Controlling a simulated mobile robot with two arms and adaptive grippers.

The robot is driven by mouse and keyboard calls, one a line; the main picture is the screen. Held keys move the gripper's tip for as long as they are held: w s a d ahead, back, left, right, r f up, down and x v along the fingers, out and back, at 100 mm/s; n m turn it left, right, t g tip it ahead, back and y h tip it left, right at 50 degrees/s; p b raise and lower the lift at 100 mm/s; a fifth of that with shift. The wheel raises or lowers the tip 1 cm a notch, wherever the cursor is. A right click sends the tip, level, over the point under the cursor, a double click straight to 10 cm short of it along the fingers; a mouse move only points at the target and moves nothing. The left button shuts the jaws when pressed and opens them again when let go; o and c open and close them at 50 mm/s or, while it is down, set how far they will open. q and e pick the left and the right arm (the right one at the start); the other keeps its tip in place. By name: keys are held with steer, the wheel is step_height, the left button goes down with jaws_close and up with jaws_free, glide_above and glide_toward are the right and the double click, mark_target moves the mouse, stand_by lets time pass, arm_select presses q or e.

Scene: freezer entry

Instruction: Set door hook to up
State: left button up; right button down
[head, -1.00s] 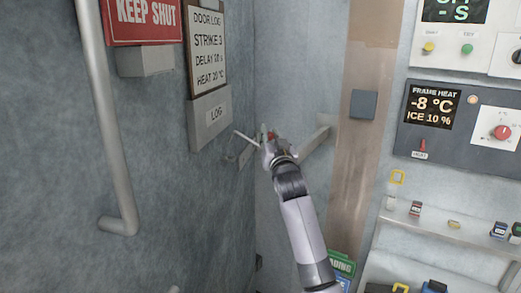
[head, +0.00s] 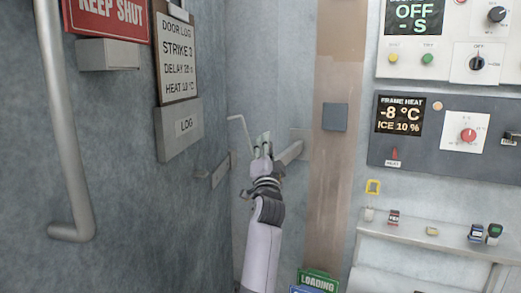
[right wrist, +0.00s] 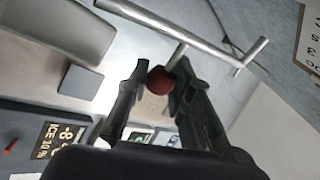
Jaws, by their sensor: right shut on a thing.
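The door hook is a thin metal rod (head: 242,133) near the corner where the grey walls meet. In the head view it stands nearly upright beside my right gripper (head: 263,145), with its top end bent to the left. In the right wrist view the rod (right wrist: 213,49) runs to a crosspiece, and its red knob (right wrist: 160,80) sits between the fingers of my right gripper (right wrist: 159,73). That gripper is shut on the knob. In the head view the fingers hide the knob. My left gripper is not in view.
A wall bracket (head: 215,174) is left of the gripper and a grey bar (head: 290,151) is right of it. A vertical pipe handle (head: 63,130) and the LOG box (head: 182,128) are on the left. Control panels (head: 445,135) and a shelf (head: 440,241) are on the right.

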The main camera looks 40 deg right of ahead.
steer(key=shift+s+d+f+m+g+h, duration=0.3)
steer(key=shift+m+g+h, duration=0.1)
steer(key=shift+m, duration=0.4)
steer(key=c, duration=1.4)
jaws_free()
steer(key=shift+s+r, duration=0.1)
steer(key=shift+a, duration=0.1)
steer(key=v, duration=0.7)
steer(key=shift+s, duration=0.1)
